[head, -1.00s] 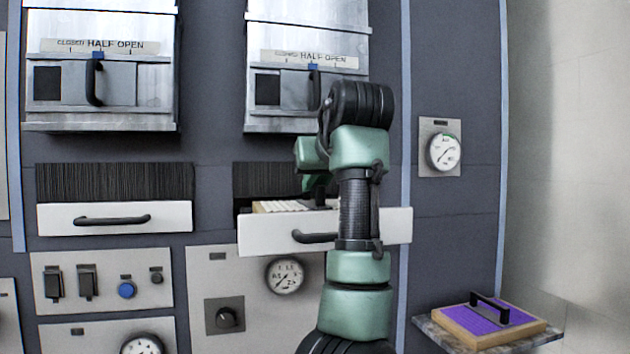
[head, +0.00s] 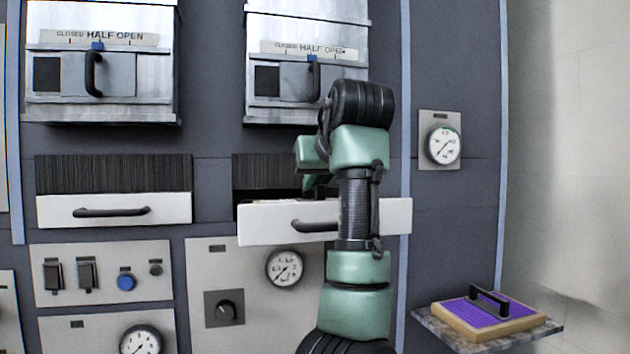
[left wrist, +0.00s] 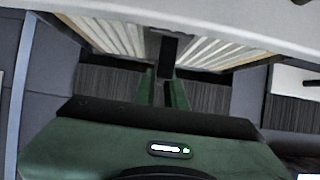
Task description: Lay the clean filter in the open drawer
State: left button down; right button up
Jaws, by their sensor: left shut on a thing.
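The clean filter, with white pleats (left wrist: 212,54) and a wooden frame, shows in the left wrist view. My left gripper (left wrist: 164,80) is shut on its black handle (left wrist: 168,50). In the head view my left gripper (head: 316,184) is low behind the front of the open drawer (head: 275,222), mostly covered by my own arm. The filter is down inside the drawer there and almost wholly hidden by the drawer front. I cannot tell whether it touches the drawer floor. My right gripper is not in view.
A purple filter (head: 520,312) in a wooden frame lies on a small stone shelf (head: 432,326) at the lower right. A shut drawer (head: 70,210) is to the left. Two hatches marked half open hang above, with the right hatch (head: 262,55) over the open drawer.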

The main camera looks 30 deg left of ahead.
pick_arm(q)
jog(key=shift+f, duration=0.1)
jog(key=c, duration=1.4)
grip_release()
jog(key=shift+s+d, duration=0.15)
jog(key=shift+d, duration=0.05)
jog(key=b+v, duration=0.2)
jog(key=v, duration=0.5)
jog(key=shift+s+d+r+b, duration=0.1)
jog(key=shift+d+r+b, duration=0.05)
jog(key=shift+r+b, duration=0.15)
jog(key=shift+f, duration=0.1)
